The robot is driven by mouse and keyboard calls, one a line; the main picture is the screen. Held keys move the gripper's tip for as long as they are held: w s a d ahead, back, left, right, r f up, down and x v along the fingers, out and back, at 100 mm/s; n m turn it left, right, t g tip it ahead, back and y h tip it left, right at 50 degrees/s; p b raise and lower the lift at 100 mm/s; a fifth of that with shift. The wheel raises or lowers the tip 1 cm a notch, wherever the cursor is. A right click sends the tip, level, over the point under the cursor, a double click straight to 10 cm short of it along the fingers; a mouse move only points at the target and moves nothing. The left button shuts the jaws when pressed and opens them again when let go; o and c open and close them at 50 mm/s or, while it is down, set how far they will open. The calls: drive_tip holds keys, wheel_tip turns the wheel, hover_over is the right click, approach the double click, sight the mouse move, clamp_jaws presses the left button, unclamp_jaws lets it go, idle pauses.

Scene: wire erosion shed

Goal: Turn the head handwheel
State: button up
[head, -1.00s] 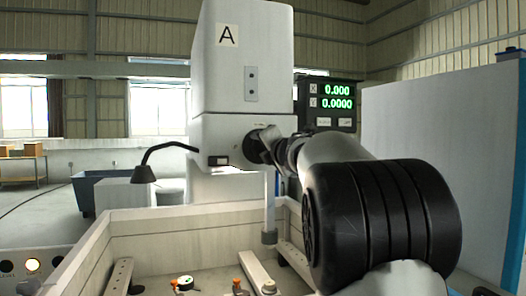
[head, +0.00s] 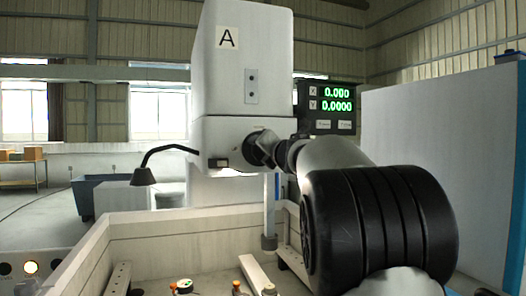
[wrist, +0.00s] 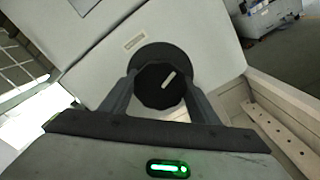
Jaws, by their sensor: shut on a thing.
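The head handwheel (wrist: 151,93) is a dark, scalloped knob with a white index line, in front of a round dark plate on the pale machine head (head: 240,70). In the wrist view the white line tilts up to the right. My gripper (wrist: 161,86) is shut on the handwheel, with one finger on each side of it. In the head view my gripper (head: 265,149) is at the lower right of the machine head and hides most of the handwheel.
A black readout (head: 325,106) with green digits stands right of the machine head. A black lamp (head: 142,176) on a bent arm is at the left. The pale tank wall (head: 180,221) lies below. A large grey cabinet (head: 440,150) stands at the right.

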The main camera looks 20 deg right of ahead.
drive_tip(key=o, duration=1.1)
drive_tip(key=shift+c, duration=0.2)
drive_tip(key=s+b, duration=0.1)
drive_tip(key=s, duration=1.6)
drive_tip(key=shift+s, duration=0.3)
drive_tip(key=shift+a+r, duration=0.1)
